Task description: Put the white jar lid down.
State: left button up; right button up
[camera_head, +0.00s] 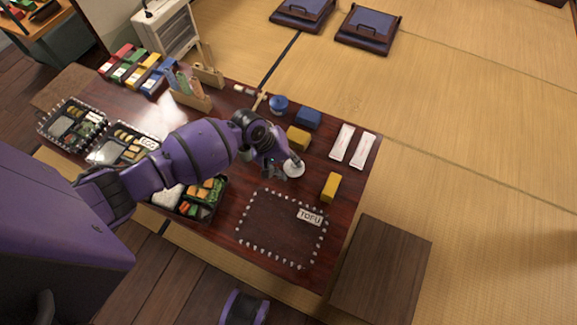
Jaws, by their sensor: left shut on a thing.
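The white jar lid (294,170) is a small round white disc over the right half of the dark red table. My left gripper (284,160) is shut on it from the left. I cannot tell whether the lid touches the table top or is held just above it. The arm comes in from the left across the table and hides part of what lies beneath. My right gripper is not in view.
Near the lid are a yellow block (298,138), another yellow block (330,186), a blue block (308,118) and a round blue container (279,103). A dotted outline with a TOFU card (311,217) lies in front. Two white packets (342,142) lie at right.

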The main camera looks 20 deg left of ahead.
pick_arm(q)
jog(key=shift+s+f, duration=0.1)
jog(key=shift+f, duration=0.75)
jog(key=shift+r, duration=0.15)
jog(key=shift+a+f, duration=0.1)
jog(key=shift+f, duration=0.55)
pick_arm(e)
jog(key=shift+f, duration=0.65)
pick_arm(q)
jog(key=o, duration=1)
jog(key=shift+c, duration=0.2)
jog(key=p+v, duration=0.4)
jog(key=v, duration=0.9)
jog(key=shift+r, duration=0.15)
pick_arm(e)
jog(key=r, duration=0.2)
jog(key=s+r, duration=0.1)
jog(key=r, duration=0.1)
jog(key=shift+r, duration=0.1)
